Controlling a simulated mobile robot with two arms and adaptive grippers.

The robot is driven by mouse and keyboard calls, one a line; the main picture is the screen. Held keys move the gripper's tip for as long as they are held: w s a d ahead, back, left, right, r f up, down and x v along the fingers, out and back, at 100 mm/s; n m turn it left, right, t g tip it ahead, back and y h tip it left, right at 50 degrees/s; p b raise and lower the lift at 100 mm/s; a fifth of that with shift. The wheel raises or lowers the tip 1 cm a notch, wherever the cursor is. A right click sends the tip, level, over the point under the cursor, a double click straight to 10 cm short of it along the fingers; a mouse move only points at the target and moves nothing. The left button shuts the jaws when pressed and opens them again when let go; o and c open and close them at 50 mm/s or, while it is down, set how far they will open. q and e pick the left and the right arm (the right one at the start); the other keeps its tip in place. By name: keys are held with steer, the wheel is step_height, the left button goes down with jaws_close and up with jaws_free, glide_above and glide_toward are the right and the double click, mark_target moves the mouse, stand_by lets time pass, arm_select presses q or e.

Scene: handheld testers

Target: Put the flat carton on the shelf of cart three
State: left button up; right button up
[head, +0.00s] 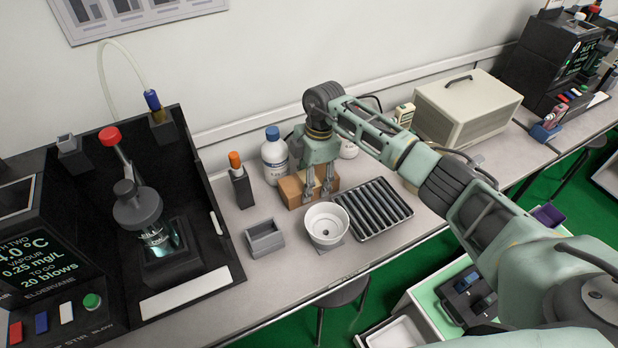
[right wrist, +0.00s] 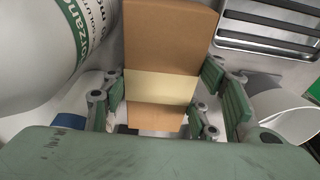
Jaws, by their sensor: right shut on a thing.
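A brown carton (head: 291,192) is on the bench near the wall, between a white bottle and a white bowl. My right gripper (head: 319,190) reaches down over it from above and is shut on it. In the right wrist view the carton (right wrist: 168,38) stands between the green finger pads, its tan faces and a pale band showing. Its underside is hidden, so I cannot tell whether it touches the bench. A cart with a green top (head: 428,303) stands below the bench at lower right; I see no number on it. My left gripper is not in view.
The white bottle (head: 274,156) stands close behind the carton. The white bowl (head: 327,224) and a black slotted tray (head: 373,208) are in front and to the right. A grey box (head: 264,239) and a dark holder with an orange-capped item (head: 240,184) stand left.

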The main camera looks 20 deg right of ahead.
steer(key=o, duration=1.3)
steer(key=shift+o, duration=0.2)
steer(key=shift+r, duration=0.1)
